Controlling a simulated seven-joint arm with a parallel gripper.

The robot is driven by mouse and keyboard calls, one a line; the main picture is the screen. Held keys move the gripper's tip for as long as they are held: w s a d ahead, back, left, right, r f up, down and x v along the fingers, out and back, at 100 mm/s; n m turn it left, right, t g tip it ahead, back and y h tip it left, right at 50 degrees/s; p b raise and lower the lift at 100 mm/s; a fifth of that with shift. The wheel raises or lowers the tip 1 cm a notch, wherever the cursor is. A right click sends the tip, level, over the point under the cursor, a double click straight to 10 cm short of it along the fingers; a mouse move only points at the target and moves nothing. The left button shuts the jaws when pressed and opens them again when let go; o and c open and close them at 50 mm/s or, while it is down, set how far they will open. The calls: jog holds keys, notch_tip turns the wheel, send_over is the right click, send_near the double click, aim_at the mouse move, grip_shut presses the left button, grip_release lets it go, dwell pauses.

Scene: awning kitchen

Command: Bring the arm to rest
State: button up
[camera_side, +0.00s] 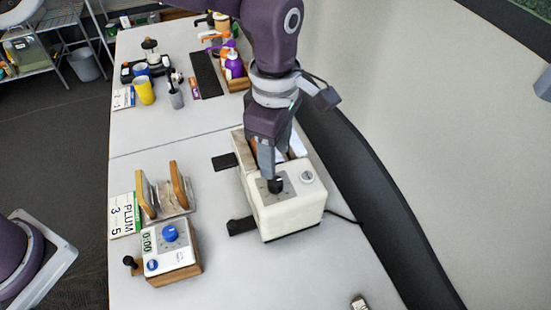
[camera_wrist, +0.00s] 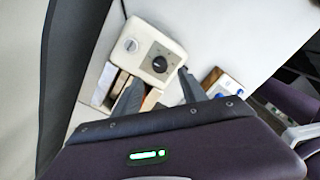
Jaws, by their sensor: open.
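My gripper (camera_side: 270,170) is above the cream appliance (camera_side: 290,217), which has a black knob and a white dial on top. In the side view, the fingertips overlap the black knob (camera_side: 276,185); I cannot tell whether they touch it. In the wrist view, the two fingers of my gripper (camera_wrist: 160,79) are spread apart, with nothing held between them. The black knob (camera_wrist: 159,64) shows beyond the gap, on the appliance (camera_wrist: 136,39).
A timer box (camera_side: 172,250) with a blue knob and a rack with toast-like slices (camera_side: 180,184) stand left of the appliance. A purple bottle (camera_side: 234,66) and yellow cup (camera_side: 144,90) are farther back. The front table area (camera_side: 275,280) is mostly clear.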

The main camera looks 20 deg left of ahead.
dwell(0.3)
jog(key=s+a+r+m+t+h, duration=0.1)
jog(key=s+a+r+m, duration=0.35)
jog(key=a+r, duration=0.35)
jog(key=s+a+r+m+t+h, duration=0.1)
jog(key=s+a+r+m, duration=0.35)
jog(key=a+r, duration=0.4)
jog(key=s+a+f+m+t+y, duration=0.1)
jog(key=s+a+m+t+y, duration=0.1)
jog(key=s+a+m, duration=0.6)
jog(key=s+m+t, duration=0.1)
jog(key=s, duration=0.3)
jog(key=shift+a+f+t, duration=0.15)
jog(key=shift+f+t, duration=0.15)
jog(key=shift+f, duration=0.05)
